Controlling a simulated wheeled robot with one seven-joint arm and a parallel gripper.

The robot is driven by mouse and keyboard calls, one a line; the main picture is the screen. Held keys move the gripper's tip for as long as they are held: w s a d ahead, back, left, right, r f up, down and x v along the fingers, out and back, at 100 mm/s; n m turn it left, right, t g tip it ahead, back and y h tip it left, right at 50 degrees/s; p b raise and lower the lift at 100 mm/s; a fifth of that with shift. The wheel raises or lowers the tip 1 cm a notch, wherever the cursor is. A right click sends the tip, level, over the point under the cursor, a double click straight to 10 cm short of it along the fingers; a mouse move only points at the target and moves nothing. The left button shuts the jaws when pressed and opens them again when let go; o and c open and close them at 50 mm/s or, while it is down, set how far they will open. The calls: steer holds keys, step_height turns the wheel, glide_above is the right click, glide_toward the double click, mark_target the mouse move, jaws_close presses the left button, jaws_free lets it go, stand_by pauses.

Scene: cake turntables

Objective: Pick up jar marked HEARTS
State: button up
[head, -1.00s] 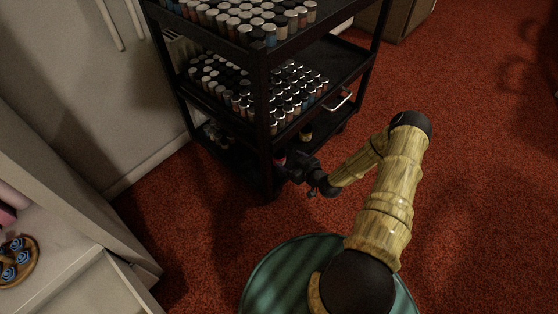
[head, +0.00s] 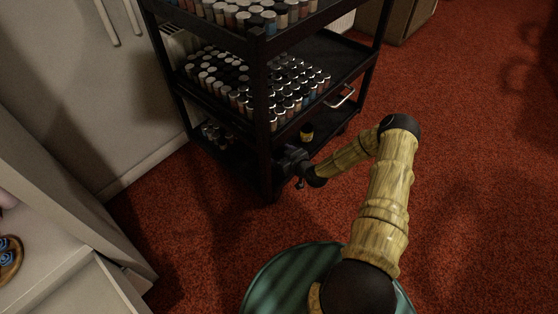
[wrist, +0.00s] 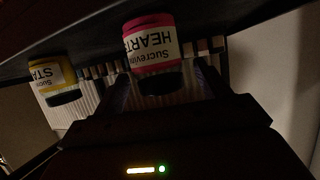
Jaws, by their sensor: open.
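The jar marked HEARTS (wrist: 150,45) has a pink band and a white label with upside-down lettering in the wrist view. It stands on the cart's bottom shelf and is hidden behind my gripper and the cart post in the head view. A yellow-banded jar, its label starting "STA" (wrist: 52,74), is to its left; a yellow jar (head: 307,132) shows on the bottom shelf in the head view. My gripper (wrist: 166,84) is open, with its dim fingers on either side of the HEARTS jar's line. I cannot tell whether they touch it.
The black cart (head: 262,100) has upright corner posts and higher shelves crowded with small jars (head: 285,85). A white cabinet (head: 75,90) stands at the left. Red carpet (head: 460,170) is open at the right.

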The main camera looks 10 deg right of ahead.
steer(key=b+x, duration=0.1)
steer(key=x, duration=0.1)
steer(key=shift+w+a+f, duration=0.1)
steer(key=shift+w+f, duration=0.05)
steer(key=shift+w, duration=0.05)
stand_by(0.3)
steer(key=c, duration=1.1)
